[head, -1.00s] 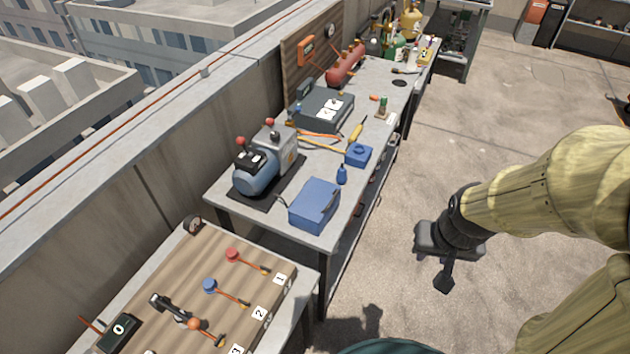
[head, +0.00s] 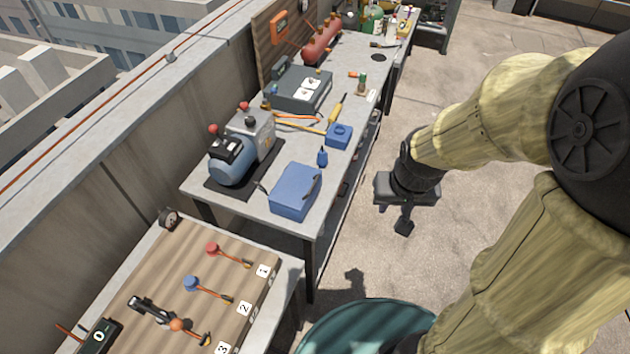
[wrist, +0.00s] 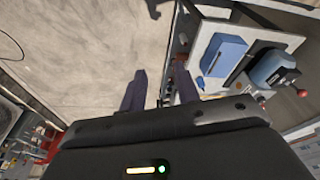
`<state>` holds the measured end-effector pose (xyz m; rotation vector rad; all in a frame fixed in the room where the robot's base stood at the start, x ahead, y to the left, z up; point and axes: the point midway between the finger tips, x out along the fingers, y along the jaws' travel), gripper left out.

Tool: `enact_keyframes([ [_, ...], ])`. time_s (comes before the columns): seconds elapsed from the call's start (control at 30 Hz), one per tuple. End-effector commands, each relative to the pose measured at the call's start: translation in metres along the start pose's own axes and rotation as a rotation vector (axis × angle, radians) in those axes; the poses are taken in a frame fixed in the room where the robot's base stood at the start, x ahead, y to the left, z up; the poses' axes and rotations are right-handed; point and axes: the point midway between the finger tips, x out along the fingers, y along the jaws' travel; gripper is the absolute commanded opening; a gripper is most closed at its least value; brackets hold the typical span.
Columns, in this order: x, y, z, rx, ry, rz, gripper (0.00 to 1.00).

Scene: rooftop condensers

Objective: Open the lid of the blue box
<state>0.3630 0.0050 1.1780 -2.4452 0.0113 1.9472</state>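The blue box (head: 293,192) lies at the near end of the grey workbench, with a dark bar or handle along its right side. Its lid looks shut. It also shows in the wrist view (wrist: 223,54), to the right of my fingers. My gripper (head: 404,228) hangs over the floor, right of the bench and apart from the box. In the wrist view its two dark fingers (wrist: 160,88) stand apart with nothing between them.
A smaller blue case (head: 339,136) and a small blue bottle (head: 322,157) stand behind the box. A pump (head: 232,160) on a dark mat is at its left. A wooden board with levers (head: 190,290) is on the nearer table. Floor right of the bench is clear.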

Motion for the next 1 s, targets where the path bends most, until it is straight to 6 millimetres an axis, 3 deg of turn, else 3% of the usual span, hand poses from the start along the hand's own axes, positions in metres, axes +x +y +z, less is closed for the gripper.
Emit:
enact_keyframes([
  [0.17,0.033,-0.021,-0.048,0.050,-0.022,-0.017,0.32],
  [0.4,0.073,-0.066,-0.122,0.158,-0.076,-0.059,0.32],
  [0.6,0.103,-0.106,-0.172,0.261,-0.129,-0.103,0.32],
  [0.8,0.119,-0.133,-0.203,0.347,-0.175,-0.139,0.32],
  [1.0,0.117,-0.138,-0.211,0.373,-0.188,-0.147,0.32],
])
